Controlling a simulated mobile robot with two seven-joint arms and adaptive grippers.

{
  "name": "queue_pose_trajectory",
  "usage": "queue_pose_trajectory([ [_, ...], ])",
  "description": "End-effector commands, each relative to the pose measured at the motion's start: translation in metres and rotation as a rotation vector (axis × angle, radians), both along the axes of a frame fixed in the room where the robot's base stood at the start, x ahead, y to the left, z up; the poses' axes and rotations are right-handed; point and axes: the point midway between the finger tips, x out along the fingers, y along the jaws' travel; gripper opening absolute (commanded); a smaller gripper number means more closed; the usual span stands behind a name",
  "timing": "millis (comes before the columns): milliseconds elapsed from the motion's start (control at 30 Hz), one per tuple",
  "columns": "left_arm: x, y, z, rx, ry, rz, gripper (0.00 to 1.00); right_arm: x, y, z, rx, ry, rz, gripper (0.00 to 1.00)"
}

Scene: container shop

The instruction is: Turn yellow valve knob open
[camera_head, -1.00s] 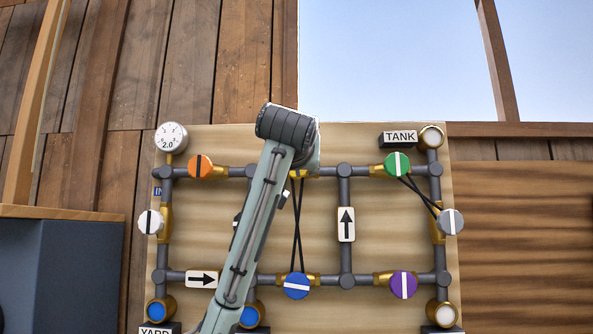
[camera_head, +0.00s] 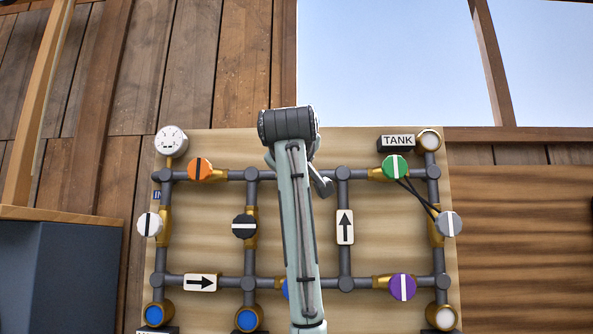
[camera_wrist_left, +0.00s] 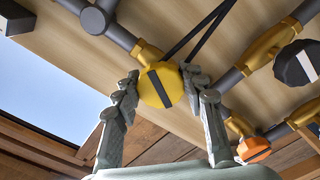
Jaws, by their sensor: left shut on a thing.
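The yellow valve knob (camera_wrist_left: 161,86) has a dark stripe across its face, seen in the left wrist view. It sits on a brass valve body on a grey pipe. The stripe runs steeply, at an angle to the pipe. My left gripper (camera_wrist_left: 160,84) is shut on the knob, one finger on each side. In the head view my left arm covers the yellow knob and most of the gripper; part of a finger (camera_head: 320,183) shows to its right. My right gripper is in neither view.
The wooden valve panel (camera_head: 320,255) carries orange (camera_head: 200,169), black (camera_head: 244,226), green (camera_head: 395,167), purple (camera_head: 402,287), white (camera_head: 150,225) and grey (camera_head: 449,223) knobs. My arm mostly hides the blue knob (camera_head: 286,288). A round gauge (camera_head: 171,140) sits at top left.

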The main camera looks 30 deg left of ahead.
Motion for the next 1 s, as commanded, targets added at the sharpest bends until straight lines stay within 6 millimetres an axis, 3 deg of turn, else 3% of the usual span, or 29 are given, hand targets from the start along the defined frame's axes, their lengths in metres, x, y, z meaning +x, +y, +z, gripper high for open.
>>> queue_pose_trajectory([
  [500, 0.0, -0.001, 0.002, -0.337, -0.206, 0.0, 0.12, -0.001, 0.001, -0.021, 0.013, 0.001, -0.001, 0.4],
  [1000, 0.0, 0.0, 0.001, -0.432, -0.264, 0.003, 0.12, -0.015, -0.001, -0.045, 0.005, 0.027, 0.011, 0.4],
])
